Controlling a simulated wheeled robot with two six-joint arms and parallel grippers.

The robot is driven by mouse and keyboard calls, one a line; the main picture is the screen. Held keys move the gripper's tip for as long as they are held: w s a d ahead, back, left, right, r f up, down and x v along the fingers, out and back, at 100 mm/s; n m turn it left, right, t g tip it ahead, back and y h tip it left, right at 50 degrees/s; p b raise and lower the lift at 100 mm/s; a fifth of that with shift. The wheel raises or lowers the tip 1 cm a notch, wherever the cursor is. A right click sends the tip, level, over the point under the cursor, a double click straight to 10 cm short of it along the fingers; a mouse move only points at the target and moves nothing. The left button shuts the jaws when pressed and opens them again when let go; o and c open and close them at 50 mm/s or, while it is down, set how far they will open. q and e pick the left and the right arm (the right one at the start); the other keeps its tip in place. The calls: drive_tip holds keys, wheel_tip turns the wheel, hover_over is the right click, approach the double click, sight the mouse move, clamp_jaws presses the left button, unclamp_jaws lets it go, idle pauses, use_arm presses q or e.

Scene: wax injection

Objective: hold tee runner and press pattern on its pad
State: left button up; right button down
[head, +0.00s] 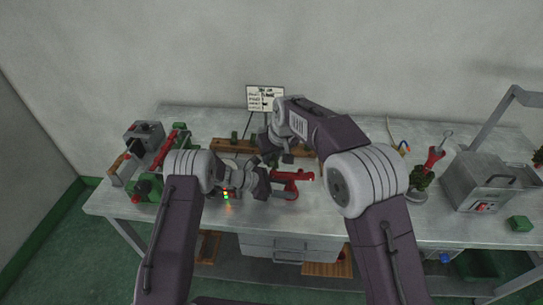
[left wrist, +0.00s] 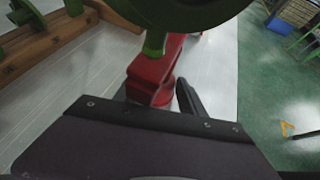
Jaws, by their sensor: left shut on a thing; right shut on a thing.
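The red tee runner (head: 292,177) lies low over the middle of the bench, just right of my left gripper (head: 266,183). My left gripper is shut on the runner; in the left wrist view the red runner (left wrist: 152,75) stands beside one dark finger. A dark green pattern (left wrist: 185,12) fills the top of the left wrist view, and its short stem comes down at the red part; I cannot tell whether they touch. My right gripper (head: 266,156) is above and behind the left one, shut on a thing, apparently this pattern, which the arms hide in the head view.
A wooden rack (head: 228,147) with green pieces stands behind the grippers, and a sign (head: 265,98) stands at the back. Red and green machines (head: 150,185) fill the left.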

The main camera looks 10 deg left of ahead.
drive_tip(key=shift+f, duration=0.65)
idle(2.3)
drive_tip(key=c, duration=1.2)
unclamp_jaws()
drive_tip(key=shift+o, duration=0.5)
drive_tip(key=shift+o, duration=0.4)
drive_tip(key=shift+a+r, duration=0.15)
drive_tip(key=shift+r, duration=0.05)
use_arm(q)
drive_tip(key=shift+f, duration=0.1)
use_arm(e)
drive_tip(key=shift+r, duration=1.45)
drive_tip(key=shift+c, duration=0.4)
use_arm(q)
drive_tip(key=shift+s, duration=0.1)
use_arm(e)
drive_tip(key=shift+o, duration=1.2)
drive_tip(key=shift+r, duration=2.05)
